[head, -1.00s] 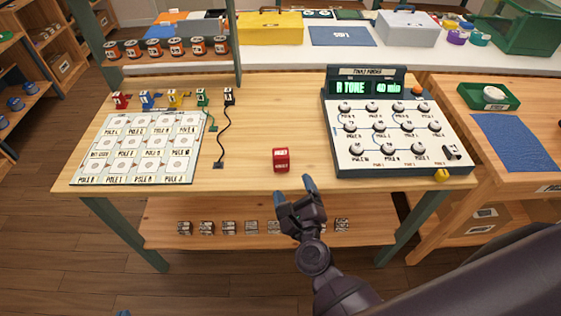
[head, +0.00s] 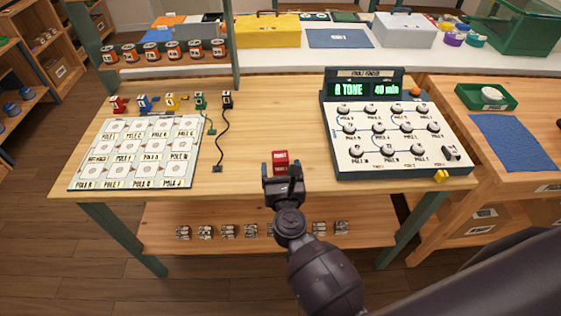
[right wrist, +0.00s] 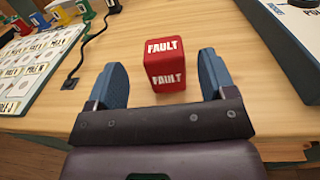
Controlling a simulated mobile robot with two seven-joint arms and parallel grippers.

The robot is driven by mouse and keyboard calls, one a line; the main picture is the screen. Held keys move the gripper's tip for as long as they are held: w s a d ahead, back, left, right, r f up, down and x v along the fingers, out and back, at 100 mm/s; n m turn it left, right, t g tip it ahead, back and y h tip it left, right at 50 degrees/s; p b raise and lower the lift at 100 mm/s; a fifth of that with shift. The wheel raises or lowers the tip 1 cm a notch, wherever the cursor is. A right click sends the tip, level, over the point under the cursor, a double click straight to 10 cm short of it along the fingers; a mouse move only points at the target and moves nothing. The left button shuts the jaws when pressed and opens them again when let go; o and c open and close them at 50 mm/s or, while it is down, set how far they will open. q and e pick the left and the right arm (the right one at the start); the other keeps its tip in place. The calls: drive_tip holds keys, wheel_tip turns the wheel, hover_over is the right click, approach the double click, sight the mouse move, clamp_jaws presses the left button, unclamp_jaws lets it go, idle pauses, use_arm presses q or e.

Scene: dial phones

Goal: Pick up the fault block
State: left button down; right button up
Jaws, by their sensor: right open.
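The fault block (head: 280,157) is a small red block with white "FAULT" lettering. It sits on the wooden table near its front edge. In the right wrist view the fault block (right wrist: 164,66) stands upright between and just beyond my two blue fingertips. My right gripper (head: 282,173) is open and reaches in from the front, with its lower part hiding some of the block in the head view. In the right wrist view the open gripper (right wrist: 162,85) has a gap on either side of the block. My left gripper is not in view.
A dial panel (head: 390,135) with a lit display stands at the right. The table around the block is clear.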

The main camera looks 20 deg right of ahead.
sight(281, 162)
drive_tip(key=shift+x, duration=2.3)
drive_tip(key=shift+d, duration=0.15)
drive_tip(key=shift+c, duration=0.2)
drive_tip(key=shift+r, duration=0.1)
drive_tip(key=c, duration=1)
